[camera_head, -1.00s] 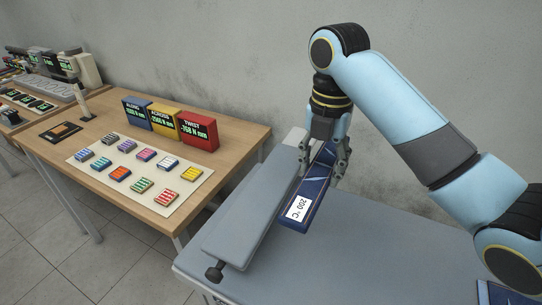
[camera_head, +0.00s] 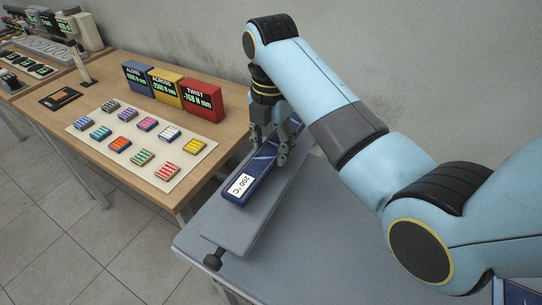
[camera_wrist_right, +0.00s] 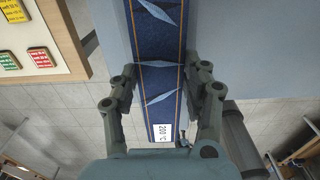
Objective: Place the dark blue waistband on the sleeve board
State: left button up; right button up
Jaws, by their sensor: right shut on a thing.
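The dark blue waistband (camera_head: 262,172) is a long bar with light blue diamond shapes and a white "200 °C" label at its near end. My right gripper (camera_head: 270,158) is shut on it across its middle. In the right wrist view the waistband (camera_wrist_right: 160,78) runs lengthwise between the fingers of the right gripper (camera_wrist_right: 162,84). The grey sleeve board (camera_head: 235,232) is a long narrow board directly under the waistband. The waistband lies along the board's line; I cannot tell whether it touches the surface. My left gripper is not in view.
The grey ironing table (camera_head: 300,235) spreads below and right of the sleeve board. A wooden table (camera_head: 60,120) at left carries a panel of coloured blocks (camera_head: 140,146) and blue, yellow and red displays (camera_head: 172,88). A dark blue piece (camera_head: 518,293) shows at lower right.

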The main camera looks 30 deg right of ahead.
aim_at(271, 149)
jog(key=shift+f+p, duration=0.35)
jog(key=shift+f, duration=1.65)
jog(key=shift+a+f, duration=0.1)
jog(key=shift+f, duration=0.05)
jog(key=o, duration=1.2)
notch_tip(271, 149, up, 8)
jog(key=shift+f+b, duration=0.1)
jog(key=shift+b, duration=0.45)
